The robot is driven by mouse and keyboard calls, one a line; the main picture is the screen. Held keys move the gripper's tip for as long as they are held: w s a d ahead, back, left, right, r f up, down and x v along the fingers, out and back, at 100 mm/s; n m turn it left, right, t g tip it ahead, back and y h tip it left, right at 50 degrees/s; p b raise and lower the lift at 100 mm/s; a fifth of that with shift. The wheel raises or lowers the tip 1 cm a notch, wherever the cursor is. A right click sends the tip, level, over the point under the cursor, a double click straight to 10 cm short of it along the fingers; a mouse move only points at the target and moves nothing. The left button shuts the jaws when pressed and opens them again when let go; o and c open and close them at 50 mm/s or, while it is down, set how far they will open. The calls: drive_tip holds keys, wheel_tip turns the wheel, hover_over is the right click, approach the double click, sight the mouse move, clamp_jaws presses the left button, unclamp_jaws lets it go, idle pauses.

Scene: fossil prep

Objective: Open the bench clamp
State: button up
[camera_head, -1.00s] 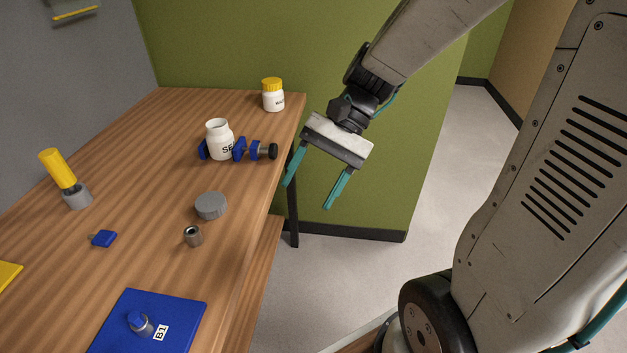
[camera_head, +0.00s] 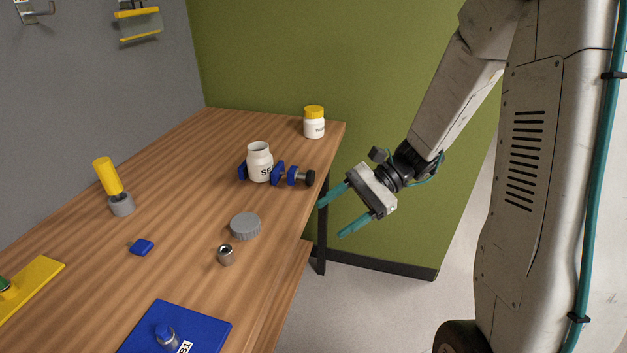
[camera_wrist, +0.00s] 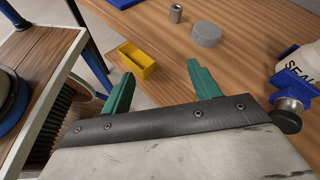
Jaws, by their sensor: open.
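The blue bench clamp (camera_head: 277,173) stands on the wooden bench near its right edge. Its blue jaws sit on either side of a white open jar (camera_head: 259,160), and a black knob (camera_head: 310,178) ends its screw on the right. In the wrist view the clamp's blue block (camera_wrist: 294,84) and the black knob (camera_wrist: 286,122) show at the right edge, beside the lettered jar (camera_wrist: 301,68). My gripper (camera_head: 330,218) is open and empty, with teal fingers apart, just off the bench edge to the right of and below the knob. It also shows in the wrist view (camera_wrist: 163,88).
A grey lid (camera_head: 245,226), a small metal cylinder (camera_head: 226,255) and a blue mat (camera_head: 190,325) lie nearer. A yellow-capped jar (camera_head: 314,122) stands behind the clamp. A yellow-handled tool (camera_head: 107,178) stands at left. In the wrist view, a yellow bin (camera_wrist: 137,61) sits beyond the fingers.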

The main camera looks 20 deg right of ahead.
drive_tip(key=w+d+f+m+t+y, duration=0.2)
drive_tip(key=w+d+f+m+t, duration=0.25)
drive_tip(key=w+m+t, duration=0.35)
drive_tip(key=m+t, duration=0.2)
drive_tip(key=t, duration=0.2)
approach(314, 178)
drive_tip(key=x, duration=1)
drive_tip(key=shift+a+r, duration=0.2)
drive_tip(key=shift+a, duration=0.25)
drive_tip(key=c, duration=1)
drive_tip(key=shift+n, duration=0.7)
